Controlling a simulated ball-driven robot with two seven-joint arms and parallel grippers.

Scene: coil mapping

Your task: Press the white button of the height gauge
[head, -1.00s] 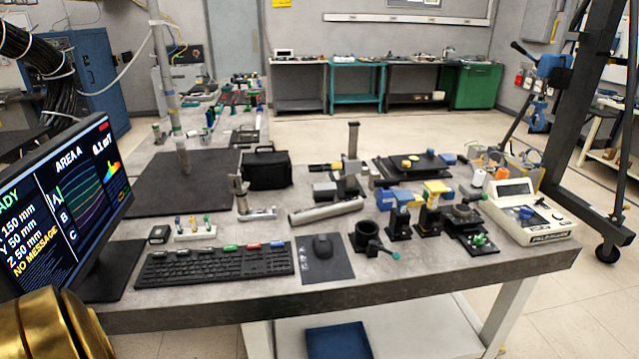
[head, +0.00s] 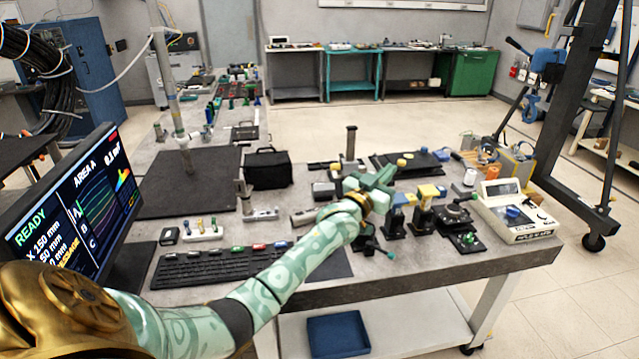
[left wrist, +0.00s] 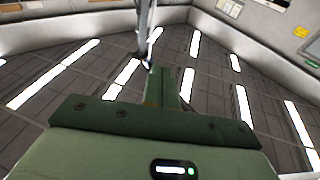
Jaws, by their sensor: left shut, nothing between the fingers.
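My left arm comes in from the lower left of the head view, reaching over the keyboard and mouse mat. Its pale green gripper (head: 384,180) is shut and empty, above the middle of the bench. In the left wrist view the shut fingers (left wrist: 168,88) point at a ceiling with light strips. I cannot tell for sure which device is the height gauge. One upright grey post on a base (head: 351,142) stands behind the gripper; a shorter post device (head: 245,193) stands left of it. No white button can be made out on either. My right gripper is not in view.
A monitor (head: 65,205) stands at the left. A keyboard (head: 205,268) lies partly under my arm. A white meter (head: 515,212) stands at the right end of the bench. Small blocks and stages crowd the area right of the gripper.

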